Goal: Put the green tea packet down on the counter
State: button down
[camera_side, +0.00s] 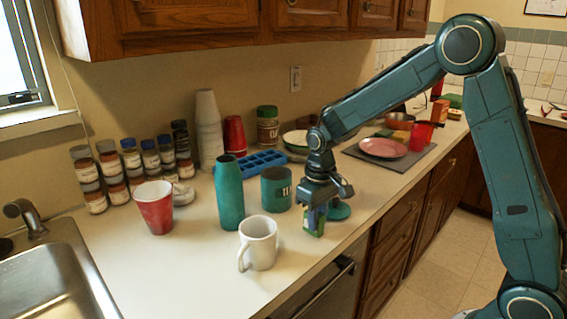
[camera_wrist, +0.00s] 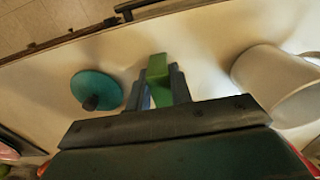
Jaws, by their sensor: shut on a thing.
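The green tea packet (camera_side: 314,221) is upright between the fingers of my gripper (camera_side: 313,208), low over the counter near its front edge. In the wrist view the green packet (camera_wrist: 157,68) shows between the two fingers of my gripper (camera_wrist: 160,88), which is shut on it. The packet's lower end is at or just above the counter (camera_side: 190,270); I cannot tell whether it touches. Part of the packet is hidden by the fingers.
A white mug (camera_side: 258,245) stands left of my gripper, and a teal lid with a dark knob (camera_wrist: 97,89) lies close on the other side. A teal canister (camera_side: 276,190), teal bottle (camera_side: 229,195) and red cup (camera_side: 155,208) stand behind and left. Bare counter lies at the front left.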

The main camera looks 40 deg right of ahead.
jog(key=shift+f, duration=0.45)
jog(key=shift+f, duration=0.15)
jog(key=c, duration=1.3)
grip_release()
jog(key=shift+o, duration=0.2)
notch_tip(320, 180, up, 12)
